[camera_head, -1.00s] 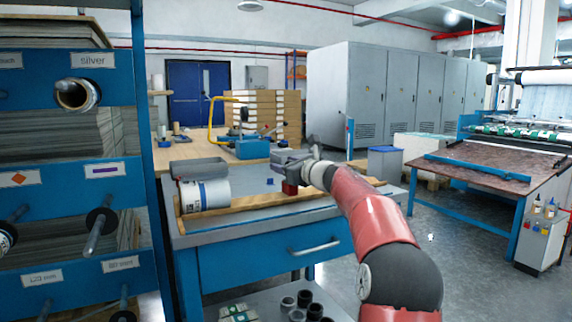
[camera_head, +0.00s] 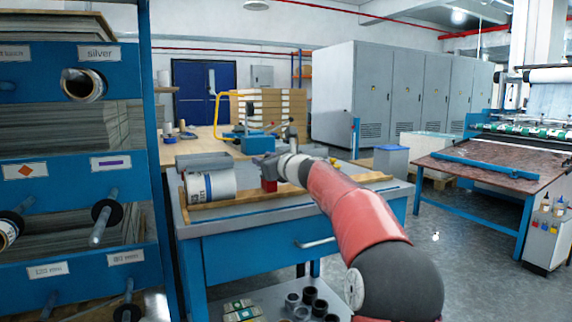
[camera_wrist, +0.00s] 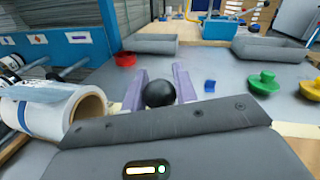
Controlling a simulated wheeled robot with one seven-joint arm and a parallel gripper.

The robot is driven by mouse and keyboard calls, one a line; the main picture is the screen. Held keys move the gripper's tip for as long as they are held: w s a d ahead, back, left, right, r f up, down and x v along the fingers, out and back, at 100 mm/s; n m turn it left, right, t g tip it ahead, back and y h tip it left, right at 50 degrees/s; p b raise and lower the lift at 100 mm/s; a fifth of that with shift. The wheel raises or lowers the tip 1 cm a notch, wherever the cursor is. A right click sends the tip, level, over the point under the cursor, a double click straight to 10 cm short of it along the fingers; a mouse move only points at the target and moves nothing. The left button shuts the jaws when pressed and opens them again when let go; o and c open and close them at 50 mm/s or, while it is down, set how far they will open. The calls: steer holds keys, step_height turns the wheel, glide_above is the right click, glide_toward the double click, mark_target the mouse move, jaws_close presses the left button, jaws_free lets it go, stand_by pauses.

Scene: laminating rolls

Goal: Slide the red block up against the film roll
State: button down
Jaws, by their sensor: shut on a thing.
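The film roll (camera_head: 210,186), white with a blue-marked label, lies at the left end of a wooden trough on the workbench. It also shows at the left of the wrist view (camera_wrist: 62,112). The red block (camera_head: 269,186) sits in the trough to the right of the roll, with a short gap between them. My gripper (camera_head: 268,164) is directly above the block and shut on it. In the wrist view, my gripper's two purple fingers (camera_wrist: 159,88) flank a round black knob (camera_wrist: 160,93); the red body is hidden there.
A grey tray (camera_head: 205,161) lies behind the roll. A blue shelf rack (camera_head: 70,140) stands left.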

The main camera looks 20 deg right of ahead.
steer(key=a, duration=0.4)
steer(key=shift+a, duration=0.2)
steer(key=shift+r, duration=0.1)
steer(key=c, duration=1.1)
jaws_free()
steer(key=shift+s+d, duration=0.1)
steer(key=shift+s+d+b, duration=0.1)
steer(key=shift+s+b, duration=0.2)
steer(key=shift+b, duration=0.1)
steer(key=b+v, duration=0.1)
steer(key=v, duration=0.6)
steer(key=shift+b, duration=0.35)
